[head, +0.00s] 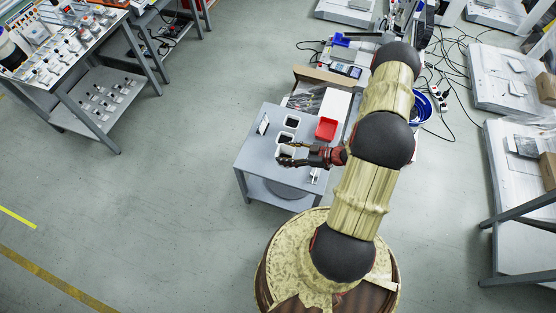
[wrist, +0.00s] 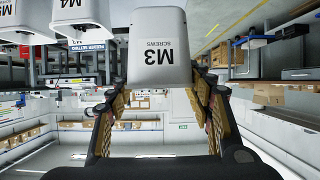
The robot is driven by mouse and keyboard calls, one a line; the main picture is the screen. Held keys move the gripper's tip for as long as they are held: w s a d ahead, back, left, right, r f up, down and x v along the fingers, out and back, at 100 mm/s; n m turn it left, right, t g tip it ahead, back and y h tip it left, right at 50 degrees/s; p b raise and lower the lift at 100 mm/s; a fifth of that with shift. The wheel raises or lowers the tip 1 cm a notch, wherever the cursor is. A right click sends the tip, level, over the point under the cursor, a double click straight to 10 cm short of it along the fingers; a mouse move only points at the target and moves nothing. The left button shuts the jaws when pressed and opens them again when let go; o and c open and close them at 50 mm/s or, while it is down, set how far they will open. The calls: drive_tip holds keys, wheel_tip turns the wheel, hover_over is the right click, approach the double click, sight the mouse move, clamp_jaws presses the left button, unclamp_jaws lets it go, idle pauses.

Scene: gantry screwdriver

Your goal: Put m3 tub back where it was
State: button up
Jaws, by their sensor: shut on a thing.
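The M3 tub (wrist: 160,55) is a white tub with "M3 SCREWS" on its face, which appears upside down in the wrist view. My gripper (wrist: 158,92) has a finger on each side of it and is shut on it. In the head view my gripper (head: 284,154) is over the front left of the small grey table (head: 256,157), with the white tub (head: 286,148) partly hidden at its fingers. I cannot tell whether the tub touches the tabletop. The M4 tub (wrist: 82,14) and M5 tub (wrist: 12,18) stand beside it in the wrist view.
Two dark-filled white tubs (head: 291,122) sit behind my gripper. A red bin (head: 326,128) is to its right, and a small white card (head: 263,124) stands near the table's left edge. A cardboard box (head: 318,78) is behind.

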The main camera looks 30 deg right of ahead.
sight(279, 154)
drive_tip(key=w+f, duration=0.1)
drive_tip(key=w+a+f, duration=0.1)
drive_tip(key=f, duration=0.1)
drive_tip(key=w+f+b, duration=0.1)
drive_tip(key=shift+w+a+f, duration=0.1)
drive_tip(key=shift+a+f, duration=0.15)
drive_tip(key=shift+a, duration=0.05)
drive_tip(key=shift+w+a+f+b, duration=0.15)
drive_tip(key=shift+f+b, duration=0.15)
drive_tip(key=shift+f, duration=0.65)
drive_tip(key=shift+w+d+f+b, duration=0.15)
drive_tip(key=shift+f+b, duration=0.15)
drive_tip(key=shift+f, duration=0.6)
drive_tip(key=shift+a, duration=0.1)
drive_tip(key=shift+f, duration=0.1)
drive_tip(key=o, duration=1.2)
drive_tip(key=shift+o, duration=0.4)
